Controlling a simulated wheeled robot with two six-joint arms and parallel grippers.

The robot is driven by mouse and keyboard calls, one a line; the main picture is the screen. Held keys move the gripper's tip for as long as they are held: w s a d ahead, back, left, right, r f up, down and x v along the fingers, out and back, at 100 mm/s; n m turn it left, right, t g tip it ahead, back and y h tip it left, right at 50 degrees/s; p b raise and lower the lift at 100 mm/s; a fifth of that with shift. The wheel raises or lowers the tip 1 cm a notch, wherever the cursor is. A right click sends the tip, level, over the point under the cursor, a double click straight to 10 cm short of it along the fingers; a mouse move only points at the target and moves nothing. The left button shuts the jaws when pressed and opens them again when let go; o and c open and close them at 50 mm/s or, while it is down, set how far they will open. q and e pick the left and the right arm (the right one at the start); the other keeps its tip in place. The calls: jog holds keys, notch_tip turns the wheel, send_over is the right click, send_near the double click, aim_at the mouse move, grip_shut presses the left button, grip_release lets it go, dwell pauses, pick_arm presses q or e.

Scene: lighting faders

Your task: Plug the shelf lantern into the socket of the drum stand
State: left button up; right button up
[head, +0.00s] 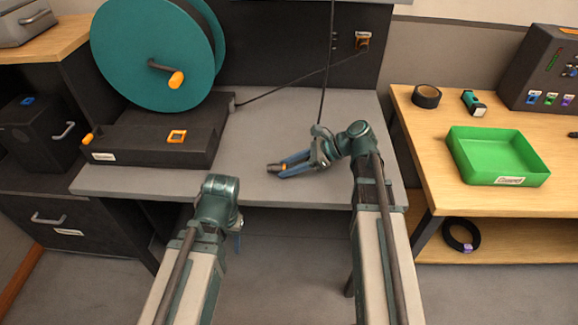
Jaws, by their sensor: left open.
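The drum stand (150,152) is a dark base under a teal cable drum (150,55). An orange-framed socket (177,136) is on its top. My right gripper (280,168) is above the grey bench, right of the stand. Its blue fingers close on a small dark and orange plug (272,168) that points left, apart from the socket. A dark cable (328,75) hangs from above and goes behind this gripper; its join to the plug is hidden. The shelf lantern is not in view. My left gripper (238,243) is open, low before the bench, mostly hidden by its wrist.
Another cable runs from the stand to an orange plug at a wall outlet (362,40). The grey bench (250,135) is clear between stand and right gripper. The wooden table on the right holds a green tray (498,155), a tape roll (426,96) and a dark panel box (545,75).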

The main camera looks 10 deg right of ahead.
aim_at(288, 165)
grip_shut()
jog(key=shift+r+p, duration=2.55)
notch_tip(288, 165, up, 12)
jog(key=p, duration=1.2)
